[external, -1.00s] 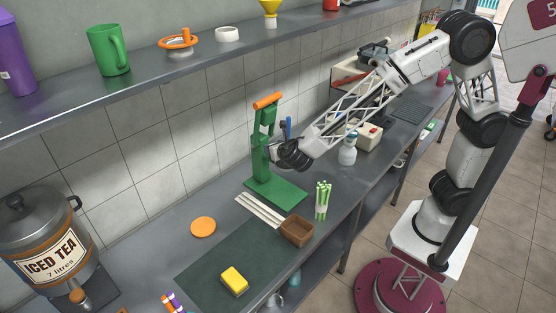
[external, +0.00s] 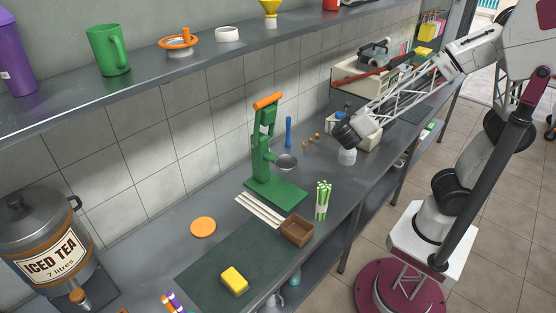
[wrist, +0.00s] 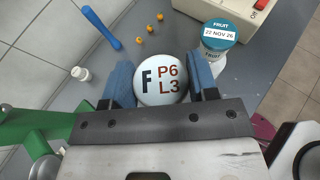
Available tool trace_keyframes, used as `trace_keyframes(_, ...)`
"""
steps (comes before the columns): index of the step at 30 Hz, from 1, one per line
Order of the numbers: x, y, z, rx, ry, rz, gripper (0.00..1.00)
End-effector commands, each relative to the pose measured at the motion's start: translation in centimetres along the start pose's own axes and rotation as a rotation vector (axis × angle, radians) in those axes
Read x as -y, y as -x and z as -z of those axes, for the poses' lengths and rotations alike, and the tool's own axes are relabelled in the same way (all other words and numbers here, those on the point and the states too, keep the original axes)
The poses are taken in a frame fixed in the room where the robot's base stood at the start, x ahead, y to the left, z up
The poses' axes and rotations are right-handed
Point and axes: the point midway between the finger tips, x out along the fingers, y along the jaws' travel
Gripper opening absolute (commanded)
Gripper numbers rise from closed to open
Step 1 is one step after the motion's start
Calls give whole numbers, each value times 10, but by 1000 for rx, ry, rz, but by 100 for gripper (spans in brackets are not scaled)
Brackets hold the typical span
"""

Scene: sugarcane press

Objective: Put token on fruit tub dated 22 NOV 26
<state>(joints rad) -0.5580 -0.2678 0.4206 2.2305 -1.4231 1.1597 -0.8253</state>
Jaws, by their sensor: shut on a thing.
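In the wrist view, my gripper (wrist: 161,88) is shut on a round white token (wrist: 160,82) printed F, P6 and L3, held between its blue fingers. The fruit tub (wrist: 218,36) has a teal lid and a white label reading 22 NOV 26. It stands beyond the token, up and to the right, apart from it. In the external view, my gripper (external: 345,138) is over the far part of the counter, and the token cannot be made out there. A white container (external: 347,157) shows just below my gripper, partly hidden.
The green press (external: 265,155) stands left of my gripper and also shows at the left of the wrist view (wrist: 35,125). A blue stick (wrist: 102,28), small orange balls (wrist: 150,29) and a white machine with a red button (wrist: 248,12) lie around the tub.

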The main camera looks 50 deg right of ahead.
Motion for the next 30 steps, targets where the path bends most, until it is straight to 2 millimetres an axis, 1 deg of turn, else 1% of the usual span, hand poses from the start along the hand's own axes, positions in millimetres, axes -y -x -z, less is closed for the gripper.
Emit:
trace_keyframes(1,15,-3,-1,1,-10,21,31)
trace_keyframes(6,62,-10,0,1,-39,95,31)
trace_keyframes(15,144,-16,8,0,-91,220,31)
trace_keyframes(18,167,-16,12,1,-105,256,31)
trace_keyframes(21,187,-16,16,0,-118,286,31)
trace_keyframes(24,201,-16,19,1,-127,308,31)
trace_keyframes(27,210,-15,21,1,-131,323,31)
trace_keyframes(30,215,-15,22,1,-134,330,31)
